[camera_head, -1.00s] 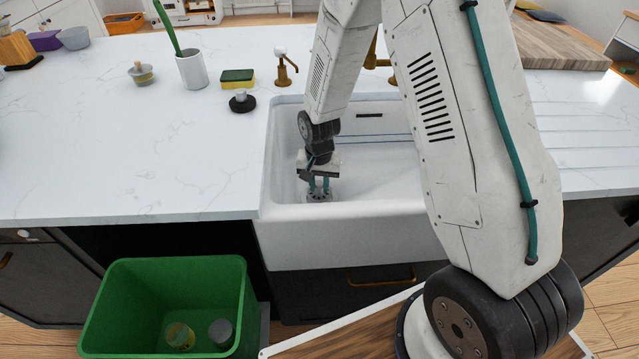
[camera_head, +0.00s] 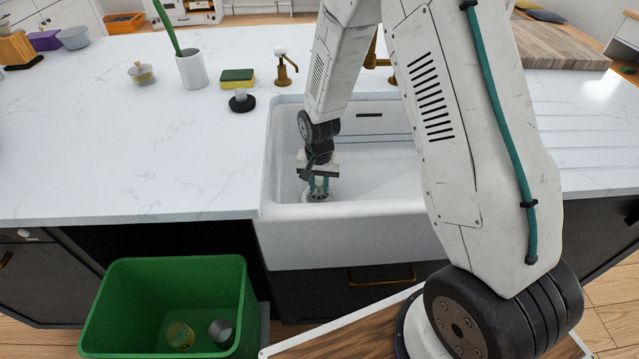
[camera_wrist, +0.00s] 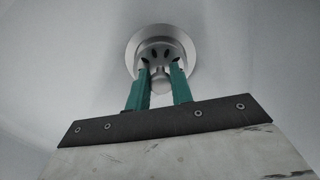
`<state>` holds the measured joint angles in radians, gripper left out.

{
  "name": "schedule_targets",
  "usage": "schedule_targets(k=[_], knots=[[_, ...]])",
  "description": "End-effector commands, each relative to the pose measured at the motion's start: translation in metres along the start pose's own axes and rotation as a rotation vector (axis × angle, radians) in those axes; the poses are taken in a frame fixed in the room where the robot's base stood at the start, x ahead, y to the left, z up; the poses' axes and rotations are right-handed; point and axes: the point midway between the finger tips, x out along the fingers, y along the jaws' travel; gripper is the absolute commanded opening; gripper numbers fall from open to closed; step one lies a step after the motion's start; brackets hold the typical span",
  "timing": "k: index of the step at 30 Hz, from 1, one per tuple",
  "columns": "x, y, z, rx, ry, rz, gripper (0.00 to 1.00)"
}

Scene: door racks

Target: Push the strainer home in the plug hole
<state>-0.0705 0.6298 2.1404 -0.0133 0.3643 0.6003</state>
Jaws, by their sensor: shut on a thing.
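The strainer (camera_wrist: 162,52) is a round grey metal piece with dark slots and a knob. It sits at the plug hole (camera_wrist: 133,54), whose pale metal ring shows around it in the wrist view. My gripper (camera_wrist: 161,75) has teal fingers on either side of the strainer's knob and is shut on it. In the head view my gripper (camera_head: 319,188) points down into the white sink (camera_head: 375,170), at its left end. The strainer (camera_head: 319,197) shows there only in part below the fingers. I cannot tell whether it is fully seated.
The sink walls stand close to the left and front of my gripper. A green bin (camera_head: 170,285) stands below, front left.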

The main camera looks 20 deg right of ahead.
Motion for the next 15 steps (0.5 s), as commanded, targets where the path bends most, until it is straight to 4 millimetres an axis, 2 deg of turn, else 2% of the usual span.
schedule_targets(k=[15], knots=[[0.011, 0.000, 0.000, 0.000, 0.000, 0.000, 0.00]])
